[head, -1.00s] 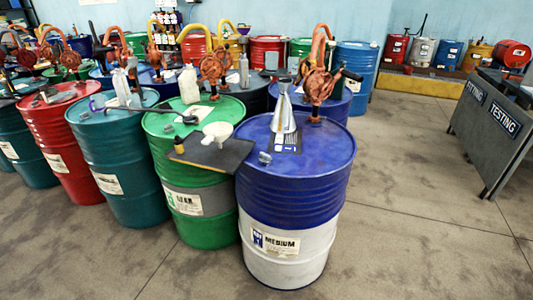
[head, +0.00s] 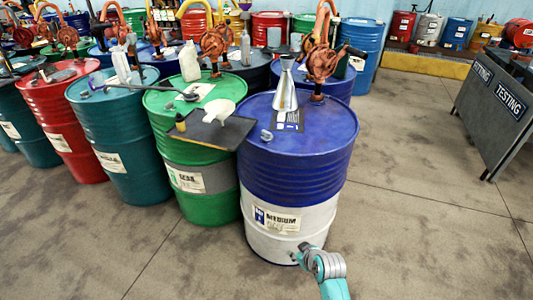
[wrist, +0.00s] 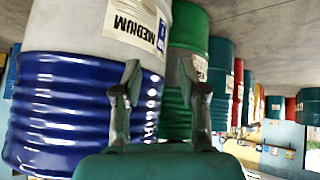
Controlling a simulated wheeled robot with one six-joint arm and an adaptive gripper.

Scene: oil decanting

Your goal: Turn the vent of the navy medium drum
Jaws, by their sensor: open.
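The navy medium drum (head: 297,165) has a navy upper part, a white lower band and a MEDIUM label. A small grey cap (head: 267,135), which looks like the vent, sits at the left of its top. My arm shows low in front of the drum in the head view.
A green drum (head: 190,150) stands close at the left, with a dark tray (head: 215,130) reaching towards the navy drum. Teal and red drums continue leftward. A grey TESTING stand (head: 495,110) is at the right. Floor in front and at right is clear.

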